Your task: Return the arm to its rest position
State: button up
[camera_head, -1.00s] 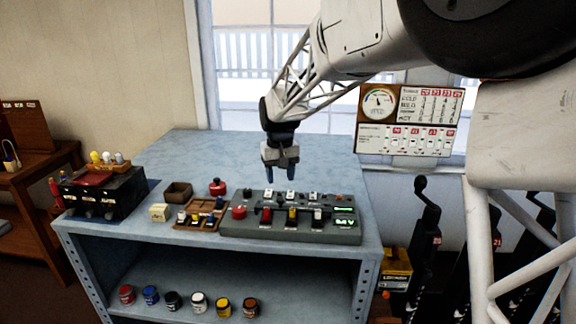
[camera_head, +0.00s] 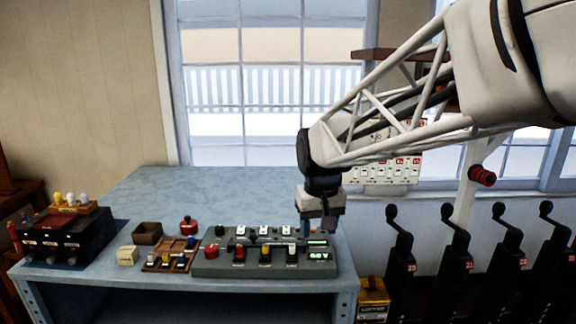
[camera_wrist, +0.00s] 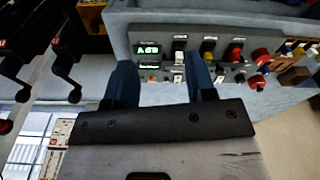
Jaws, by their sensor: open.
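My gripper (camera_head: 316,226) hangs from my arm over the right rear part of the grey control panel, with its fingers pointing down. In the wrist view its two blue fingers (camera_wrist: 162,82) stand apart with nothing between them. The control panel (camera_head: 215,262) lies on the blue-grey bench and carries several coloured switches, a red knob and a lit green display; it also shows in the wrist view (camera_wrist: 150,34). I cannot tell the exact height of the fingertips above the panel.
The bench (camera_head: 120,195) also holds a black box (camera_head: 65,240), a small brown box (camera_head: 147,233), a wooden switch tray (camera_head: 158,262) and a red button (camera_head: 188,225). Tall black levers (camera_head: 400,255) stand right of the bench. A window (camera_head: 268,80) is behind; the rear bench top is clear.

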jog(key=s+d+f+m, duration=0.1)
jog(key=s+d, duration=0.3)
jog(key=s, duration=0.4)
jog(key=s+d+f+t, duration=0.1)
jog(key=s+d, duration=0.3)
jog(key=s, duration=0.4)
jog(key=s+d+f+m, duration=0.1)
jog(key=s+d+f, duration=0.2)
jog(key=s, duration=0.5)
jog(key=shift+s+d+m, duration=0.3)
jog(key=shift+s+d, duration=0.1)
jog(key=shift+d, duration=0.1)
jog(key=shift+o, duration=0.5)
dwell(0.8)
